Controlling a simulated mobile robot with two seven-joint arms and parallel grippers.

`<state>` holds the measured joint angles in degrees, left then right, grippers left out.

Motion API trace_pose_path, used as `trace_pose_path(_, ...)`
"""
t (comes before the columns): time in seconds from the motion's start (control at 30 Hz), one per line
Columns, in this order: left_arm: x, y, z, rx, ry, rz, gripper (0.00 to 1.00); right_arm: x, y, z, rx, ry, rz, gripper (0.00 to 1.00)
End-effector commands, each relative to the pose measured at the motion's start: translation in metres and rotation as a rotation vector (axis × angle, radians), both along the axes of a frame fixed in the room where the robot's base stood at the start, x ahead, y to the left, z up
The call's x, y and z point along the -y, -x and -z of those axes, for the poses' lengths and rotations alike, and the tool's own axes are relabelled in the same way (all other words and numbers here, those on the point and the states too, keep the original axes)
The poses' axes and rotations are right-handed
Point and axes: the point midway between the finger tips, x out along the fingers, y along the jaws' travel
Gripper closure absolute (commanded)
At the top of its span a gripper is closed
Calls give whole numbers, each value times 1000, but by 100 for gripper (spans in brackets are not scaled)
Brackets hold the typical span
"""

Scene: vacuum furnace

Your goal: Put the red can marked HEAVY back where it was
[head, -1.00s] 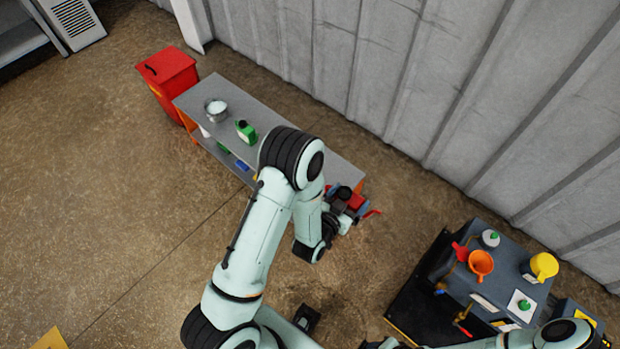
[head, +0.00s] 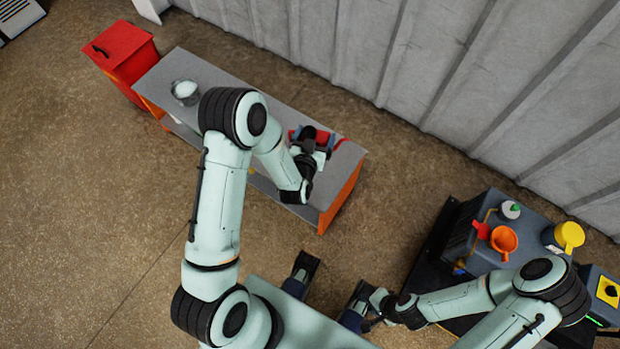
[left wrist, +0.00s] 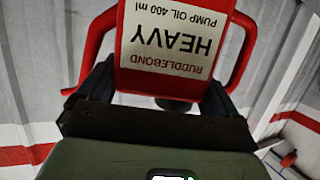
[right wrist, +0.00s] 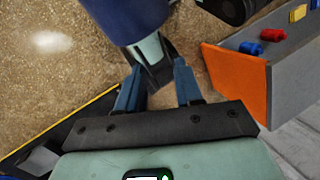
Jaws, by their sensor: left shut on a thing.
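The red can marked HEAVY (left wrist: 172,35) fills the top of the left wrist view. Its label is upside down there, and red handle loops stand out on both sides. My left gripper (left wrist: 158,92) is shut on it, with a dark finger on each side. In the head view, the can (head: 338,143) and my left gripper (head: 313,146) appear over the right end of the grey bench top (head: 335,165); the gap to the surface cannot be told. My right gripper (right wrist: 158,88) is open and empty, low near my base.
A metal bowl (head: 185,92) stands at the bench's left end, beside a red bin (head: 120,52). My left arm hides the bench's middle.

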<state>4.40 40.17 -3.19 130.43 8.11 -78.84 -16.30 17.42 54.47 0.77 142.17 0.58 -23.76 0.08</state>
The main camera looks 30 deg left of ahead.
Motion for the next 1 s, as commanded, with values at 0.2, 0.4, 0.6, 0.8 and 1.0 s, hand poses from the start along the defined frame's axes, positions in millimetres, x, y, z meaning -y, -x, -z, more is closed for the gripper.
trace_pose_path(0.2,-19,-9,23,2,4,-67,47,0,-2,25,10,1,2,64)
trace_pose_path(0.4,-20,-9,64,-4,5,-72,47,0,-5,31,21,3,5,64)
trace_pose_path(0.6,-20,-9,119,-3,5,-71,47,0,-9,42,36,5,8,64)
trace_pose_path(0.8,-20,-9,162,-1,6,-72,47,6,-23,54,72,22,22,64)
trace_pose_path(1.0,-20,-10,176,2,5,-72,47,9,-30,58,92,31,30,64)
